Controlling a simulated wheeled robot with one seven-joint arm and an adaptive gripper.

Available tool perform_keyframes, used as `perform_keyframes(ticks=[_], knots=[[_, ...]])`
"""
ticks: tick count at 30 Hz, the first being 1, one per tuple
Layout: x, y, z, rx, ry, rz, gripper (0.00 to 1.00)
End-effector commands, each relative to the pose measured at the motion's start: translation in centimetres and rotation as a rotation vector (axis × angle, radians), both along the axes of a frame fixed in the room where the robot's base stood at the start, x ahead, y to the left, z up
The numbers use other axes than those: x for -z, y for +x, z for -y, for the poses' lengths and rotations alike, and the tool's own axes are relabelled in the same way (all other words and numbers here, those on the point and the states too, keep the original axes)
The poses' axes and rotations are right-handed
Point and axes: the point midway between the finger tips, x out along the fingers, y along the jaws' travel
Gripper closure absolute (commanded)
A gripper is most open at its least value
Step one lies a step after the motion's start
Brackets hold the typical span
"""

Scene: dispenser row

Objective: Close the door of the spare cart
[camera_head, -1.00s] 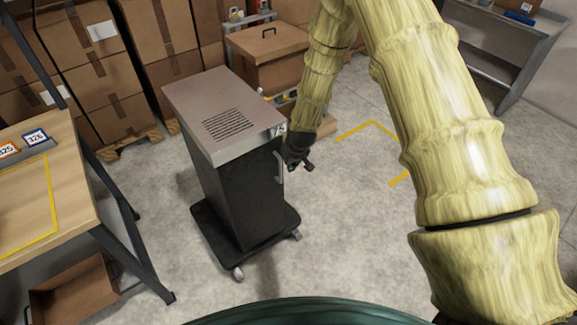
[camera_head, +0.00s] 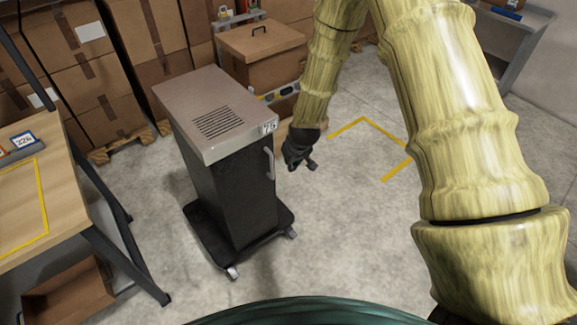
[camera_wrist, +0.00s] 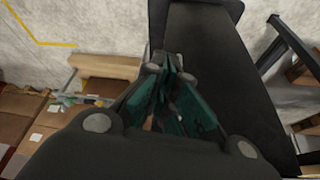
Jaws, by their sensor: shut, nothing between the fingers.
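The spare cart (camera_head: 212,118) stands upright left of centre in the head view, with a grey-brown vented top, the number 75 on a corner and a dark body on a wheeled black base. Its dark door (camera_head: 248,200) has a pale vertical handle (camera_head: 269,163) near the right edge. The door looks flush or nearly flush; I cannot tell if it is fully closed. My gripper (camera_head: 311,165) is shut and empty, just right of the handle with a small visible gap. In the wrist view my gripper (camera_wrist: 172,68) shows shut fingers before the dark cart body (camera_wrist: 203,45).
A wooden workbench (camera_head: 62,190) stands at the left, with an open cardboard box (camera_head: 68,293) below. Stacked cartons (camera_head: 75,60) and a lidded box (camera_head: 262,52) are behind the cart. Floor with yellow tape (camera_head: 362,119) is clear to the right. A grey shelf (camera_head: 515,30) is at the far right.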

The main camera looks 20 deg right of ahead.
Motion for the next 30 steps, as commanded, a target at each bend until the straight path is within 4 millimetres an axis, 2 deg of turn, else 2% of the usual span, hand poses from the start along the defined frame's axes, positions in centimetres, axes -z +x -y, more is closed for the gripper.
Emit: perform_keyframes(ticks=[9,16,26,30], knots=[[-3.4,-1.3,0.5,0.001,0.000,0.001,1.00],[-5.3,-2.0,0.7,0.000,-0.001,0.001,1.00],[-6.1,-2.3,0.8,0.000,0.000,0.000,1.00],[-4.8,-3.4,0.7,0.004,-0.002,-0.015,1.00]])
